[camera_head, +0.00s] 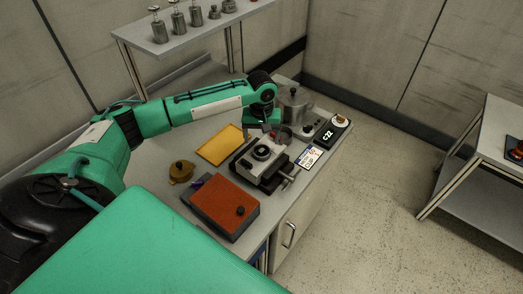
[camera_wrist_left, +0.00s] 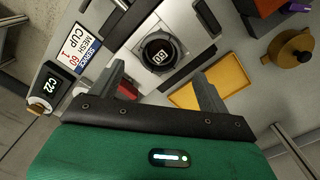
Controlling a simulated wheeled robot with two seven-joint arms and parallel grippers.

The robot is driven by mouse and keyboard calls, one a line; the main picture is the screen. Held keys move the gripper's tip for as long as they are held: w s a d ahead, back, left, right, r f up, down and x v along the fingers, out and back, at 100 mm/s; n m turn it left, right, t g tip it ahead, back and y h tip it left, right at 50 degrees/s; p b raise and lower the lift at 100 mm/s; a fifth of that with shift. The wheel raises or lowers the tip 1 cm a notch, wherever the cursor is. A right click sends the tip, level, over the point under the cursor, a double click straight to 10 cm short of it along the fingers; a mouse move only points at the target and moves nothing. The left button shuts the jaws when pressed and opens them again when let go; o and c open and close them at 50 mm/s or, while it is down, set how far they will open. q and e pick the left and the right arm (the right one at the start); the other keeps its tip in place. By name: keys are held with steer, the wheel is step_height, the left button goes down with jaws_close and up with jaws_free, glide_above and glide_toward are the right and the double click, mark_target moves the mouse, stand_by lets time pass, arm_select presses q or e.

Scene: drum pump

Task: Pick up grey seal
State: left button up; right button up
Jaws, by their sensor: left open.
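I cannot pick out a grey seal for certain in either view. A grey and black fixture (camera_head: 262,153) stands mid-bench with a dark round part; the wrist view shows this round part (camera_wrist_left: 158,56) with a "60" mark on top. My left gripper (camera_head: 268,130) is just behind the fixture, above the bench, and its fingers partly hide what is there. In the wrist view my left gripper (camera_wrist_left: 160,85) has its two fingers wide apart with nothing between them. A small red part (camera_wrist_left: 127,90) shows beside the left-hand finger. My right gripper is not in view.
Around the fixture are a yellow mat (camera_head: 219,146), a brass lidded pot (camera_head: 181,171), a red-topped box (camera_head: 221,207), a service card (camera_head: 309,157), a C22 display (camera_head: 326,134) and a metal pot (camera_head: 295,104). A shelf (camera_head: 190,38) with metal weights stands behind.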

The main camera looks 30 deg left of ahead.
mark_target(262, 150)
arm_select(q)
steer(key=shift+s+d+f+p, duration=0.1)
steer(key=shift+f+p, duration=0.45)
step_height(262, 150, down, 4)
steer(key=shift+r+p, duration=0.25)
steer(key=shift+p, duration=0.4)
steer(key=shift+f, duration=0.3)
steer(key=c, duration=0.9)
steer(key=shift+c, duration=0.8)
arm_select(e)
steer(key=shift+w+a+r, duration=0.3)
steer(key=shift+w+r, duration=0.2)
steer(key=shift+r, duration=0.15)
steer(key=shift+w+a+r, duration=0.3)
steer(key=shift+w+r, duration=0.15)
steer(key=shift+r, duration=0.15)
